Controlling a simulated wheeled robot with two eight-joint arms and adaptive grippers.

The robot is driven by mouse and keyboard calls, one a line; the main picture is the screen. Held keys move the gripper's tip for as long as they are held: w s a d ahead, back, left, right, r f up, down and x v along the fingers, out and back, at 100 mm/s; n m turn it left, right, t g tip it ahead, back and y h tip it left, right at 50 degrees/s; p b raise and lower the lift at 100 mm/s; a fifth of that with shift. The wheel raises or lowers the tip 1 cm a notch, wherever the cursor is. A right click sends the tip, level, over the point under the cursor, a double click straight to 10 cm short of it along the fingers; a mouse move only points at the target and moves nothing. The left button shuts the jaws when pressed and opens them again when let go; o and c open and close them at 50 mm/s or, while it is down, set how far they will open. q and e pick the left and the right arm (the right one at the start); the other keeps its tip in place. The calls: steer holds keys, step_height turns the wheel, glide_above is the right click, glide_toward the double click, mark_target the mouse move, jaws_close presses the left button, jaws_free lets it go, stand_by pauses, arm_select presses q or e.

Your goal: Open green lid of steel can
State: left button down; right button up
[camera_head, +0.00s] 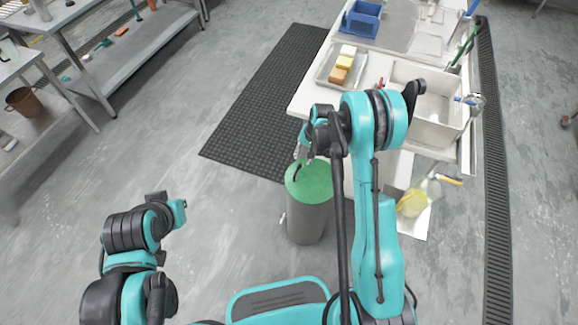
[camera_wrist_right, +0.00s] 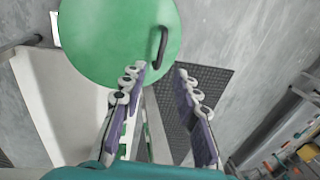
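The steel can (camera_head: 308,220) is a grey cylinder standing upright on the floor. Its round green lid (camera_head: 318,181) lies flat on top and fills the upper middle of the right wrist view (camera_wrist_right: 105,40). A dark curved handle (camera_wrist_right: 160,48) stands near the lid's edge. My right gripper (camera_head: 302,158) is over the far part of the lid. In the right wrist view the right gripper (camera_wrist_right: 158,70) is open, with nothing between its fingers. The handle is just beyond the fingertips, roughly in line with the gap. My left arm is at the lower left; its fingers cannot be made out.
A white counter (camera_head: 308,92) with a sink (camera_head: 440,105) and a tray of blocks (camera_head: 326,68) stands behind and right of the can. A yellow bottle (camera_head: 412,203) is on the right. A black mat (camera_head: 255,110) lies behind. The floor left of the can is clear.

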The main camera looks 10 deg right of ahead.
mark_target(298, 169)
steer(key=f+b, duration=0.1)
steer(key=f, duration=0.1)
steer(key=a+f+b, duration=0.1)
steer(key=f, duration=0.2)
steer(key=w+f+b, duration=0.1)
steer(key=f, duration=0.2)
steer(key=shift+a+f, duration=0.1)
steer(key=shift+a, duration=0.15)
jaws_close()
